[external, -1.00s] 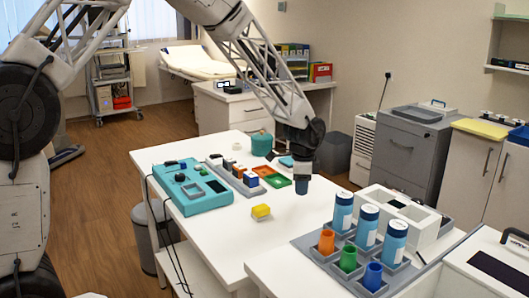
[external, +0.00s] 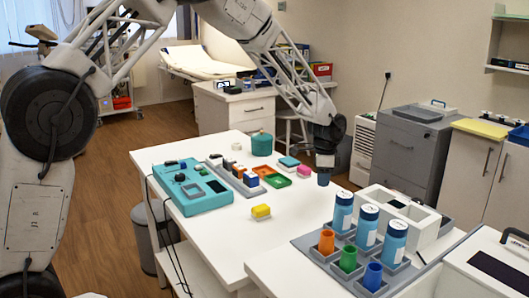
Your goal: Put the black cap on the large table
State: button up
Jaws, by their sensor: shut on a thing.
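My gripper (external: 324,168) is at the end of the arm, pointing down above the right side of the white large table (external: 225,225). It is shut on a small dark blue-looking thing (external: 323,179), mostly hidden by the fingers; I cannot tell whether this is the black cap. No other thing in view is clearly a black cap. A teal device (external: 190,188) with small dark parts lies on the table's left side.
Right front, a grey rack (external: 318,253) holds blue bottles (external: 367,226) and coloured cups. Free table surface lies between yellow block and gripper.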

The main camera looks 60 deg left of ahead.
aim_at(322, 195)
jog(key=shift+f, duration=1.7)
jog(key=shift+f, duration=0.2)
jog(key=o, duration=0.9)
jog(key=shift+r, duration=0.1)
notch_tip(322, 195, up, 12)
jog(key=shift+f, duration=0.25)
jog(key=shift+r, duration=0.35)
